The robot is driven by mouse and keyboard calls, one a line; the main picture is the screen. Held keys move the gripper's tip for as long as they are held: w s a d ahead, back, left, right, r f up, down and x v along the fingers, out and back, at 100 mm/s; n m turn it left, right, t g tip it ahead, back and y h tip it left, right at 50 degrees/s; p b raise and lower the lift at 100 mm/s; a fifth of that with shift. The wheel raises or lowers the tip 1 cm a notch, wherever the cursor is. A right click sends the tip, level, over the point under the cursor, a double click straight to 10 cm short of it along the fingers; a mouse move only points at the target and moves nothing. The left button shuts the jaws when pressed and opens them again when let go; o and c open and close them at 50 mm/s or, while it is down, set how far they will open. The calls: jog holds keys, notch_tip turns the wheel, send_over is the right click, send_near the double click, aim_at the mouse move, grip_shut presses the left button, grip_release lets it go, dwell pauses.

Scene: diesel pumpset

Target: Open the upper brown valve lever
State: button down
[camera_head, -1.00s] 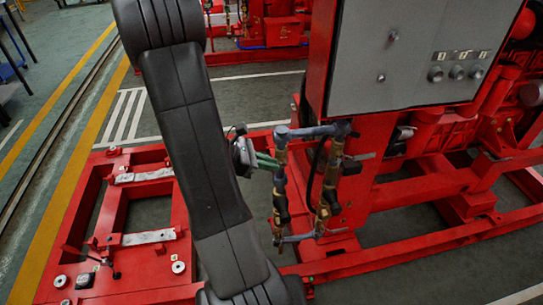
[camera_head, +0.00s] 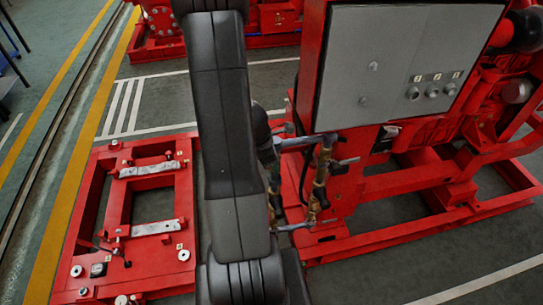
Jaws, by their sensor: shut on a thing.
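The valve pipework stands on the front of the red pumpset, below the grey control box. A grey horizontal pipe (camera_head: 305,141) joins its top. The right vertical pipe (camera_head: 320,182) has brass-coloured fittings and shows clearly. The left vertical pipe (camera_head: 274,200) is partly covered by my arm. I cannot make out the upper brown valve lever; that part of the pipework is small and partly hidden. My dark wrist shows just right of my arm, beside the left end of the top pipe. My gripper's fingers are hidden behind the arm, so their contact with the lever cannot be seen.
The grey control box (camera_head: 402,62) overhangs the pipework. A red base frame (camera_head: 183,200) lies on the floor at left, and the pumpset's red rails (camera_head: 420,232) run to the right.

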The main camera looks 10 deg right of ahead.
jog(key=shift+s+d+f+y+p, duration=0.15)
jog(key=shift+s+d+y+p, duration=0.15)
jog(key=shift+y+p, duration=0.3)
jog(key=c, duration=1.6)
grip_release()
jog(key=shift+o, duration=0.2)
jog(key=shift+w, duration=0.1)
jog(key=shift+r, duration=0.35)
jog(key=p+v, duration=0.1)
jog(key=v, duration=0.5)
jog(key=p+v, duration=0.1)
jog(key=v, duration=0.6)
jog(key=shift+w+a, duration=0.1)
jog(key=shift+a, duration=0.15)
